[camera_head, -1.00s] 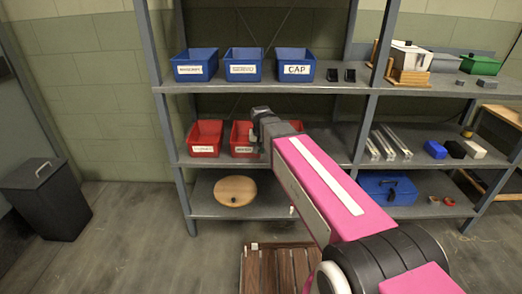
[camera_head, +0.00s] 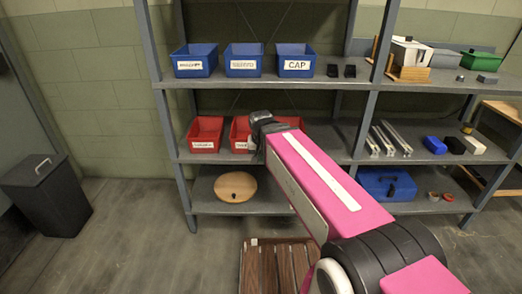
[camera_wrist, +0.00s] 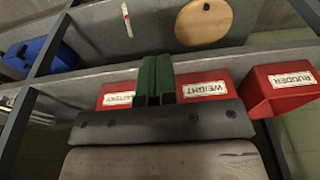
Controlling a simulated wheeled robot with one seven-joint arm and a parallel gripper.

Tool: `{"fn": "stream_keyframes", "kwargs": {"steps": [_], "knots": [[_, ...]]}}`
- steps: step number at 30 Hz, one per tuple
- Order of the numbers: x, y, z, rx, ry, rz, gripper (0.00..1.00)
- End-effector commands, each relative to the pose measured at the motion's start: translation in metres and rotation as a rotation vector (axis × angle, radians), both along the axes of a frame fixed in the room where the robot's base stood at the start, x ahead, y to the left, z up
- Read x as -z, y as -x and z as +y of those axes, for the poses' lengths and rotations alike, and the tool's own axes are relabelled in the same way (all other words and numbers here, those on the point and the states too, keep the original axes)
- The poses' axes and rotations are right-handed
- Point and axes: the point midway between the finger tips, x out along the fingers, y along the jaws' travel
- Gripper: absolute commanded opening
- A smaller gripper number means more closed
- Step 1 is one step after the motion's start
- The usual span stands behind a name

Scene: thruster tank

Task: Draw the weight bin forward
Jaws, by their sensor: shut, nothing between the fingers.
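The weight bin (camera_head: 240,135) is a red open bin on the middle shelf, partly hidden behind my wrist in the head view. In the wrist view, where the scene appears upside down, its white WEIGHT label (camera_wrist: 205,89) faces me. My gripper (camera_wrist: 156,62) is shut and empty, its green fingers side by side. In the wrist view the fingers overlap the gap between the weight bin and the neighbouring red bin (camera_wrist: 117,93). I cannot tell whether they touch either bin. In the head view the fingers are hidden.
The red RUDDER bin (camera_head: 205,134) stands on the weight bin's other side. Blue bins (camera_head: 243,60) sit on the shelf above. A round wooden disc (camera_head: 235,187) and a blue toolbox (camera_head: 388,185) are on the lower shelf. A slatted wooden pallet (camera_head: 278,268) lies on the floor.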

Motion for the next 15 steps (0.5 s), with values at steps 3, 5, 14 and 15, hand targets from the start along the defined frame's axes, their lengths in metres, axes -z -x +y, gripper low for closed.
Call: {"fn": "stream_keyframes", "kwargs": {"steps": [3, 5, 14, 15], "knots": [[0.0, 0.0112, 0.0, 0.0, 0.0, 0.0, 0.0], [0.0001, 0.0127, 0.0003, 0.0, 0.0, 0.0, 0.0], [0.0003, 0.0122, 0.0003, 0.0, 0.0, 0.0, 0.2], [0.0012, 0.0121, -0.0008, 0.0, 0.0, 0.001, 0.33]]}}
